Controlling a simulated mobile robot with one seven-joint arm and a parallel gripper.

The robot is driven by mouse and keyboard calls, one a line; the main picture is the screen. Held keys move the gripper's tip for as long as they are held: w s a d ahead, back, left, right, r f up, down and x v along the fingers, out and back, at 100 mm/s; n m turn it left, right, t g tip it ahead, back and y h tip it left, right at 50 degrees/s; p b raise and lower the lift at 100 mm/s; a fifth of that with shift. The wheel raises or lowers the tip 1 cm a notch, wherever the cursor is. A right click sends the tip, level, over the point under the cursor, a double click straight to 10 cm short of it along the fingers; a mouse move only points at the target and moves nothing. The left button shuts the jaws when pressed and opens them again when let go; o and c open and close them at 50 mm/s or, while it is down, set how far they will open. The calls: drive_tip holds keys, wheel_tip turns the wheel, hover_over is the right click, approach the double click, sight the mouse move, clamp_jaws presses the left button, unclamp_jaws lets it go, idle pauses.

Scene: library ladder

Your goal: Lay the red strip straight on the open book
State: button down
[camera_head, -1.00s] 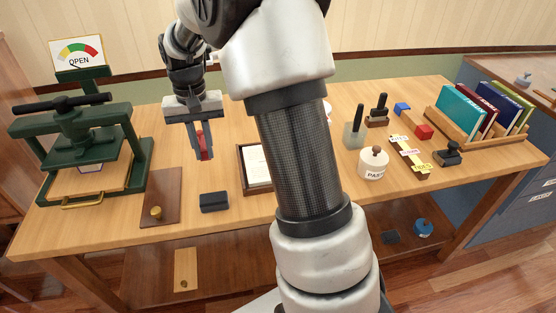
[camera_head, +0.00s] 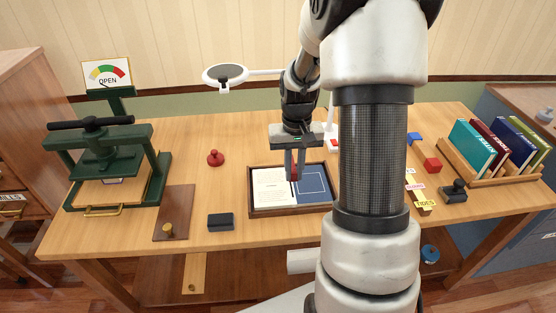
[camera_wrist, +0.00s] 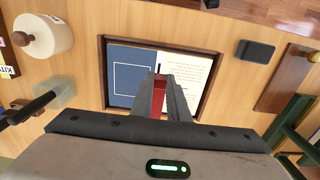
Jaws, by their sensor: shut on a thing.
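My gripper (camera_head: 294,175) is shut on the red strip (camera_head: 293,172) and holds it over the open book, near the line between its two pages. The strip also shows between the fingers in the wrist view (camera_wrist: 159,97). The open book has a white printed page (camera_head: 272,188) on the left and a blue page (camera_head: 312,186) with a thin white outline on the right, as the head view has it. It lies in a dark wooden tray (camera_head: 262,211). I cannot tell exactly how high the strip is above the pages.
A dark block (camera_head: 221,222) lies left of the tray, and a red knob (camera_head: 215,158) stands behind it. A green press (camera_head: 95,160) stands at the left. A white lamp (camera_head: 226,74) reaches over the table's back. Books in a rack (camera_head: 490,155) are at the right.

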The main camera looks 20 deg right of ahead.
sight(294, 180)
drive_tip(key=shift+s+d+f, duration=0.1)
drive_tip(key=shift+d, duration=0.05)
drive_tip(key=shift+f+b, duration=2.45)
drive_tip(key=shift+f, duration=0.85)
drive_tip(key=c, duration=1.2)
unclamp_jaws()
drive_tip(key=shift+r, duration=0.15)
drive_tip(key=shift+r+p, duration=2.7)
drive_tip(key=shift+r, duration=0.7)
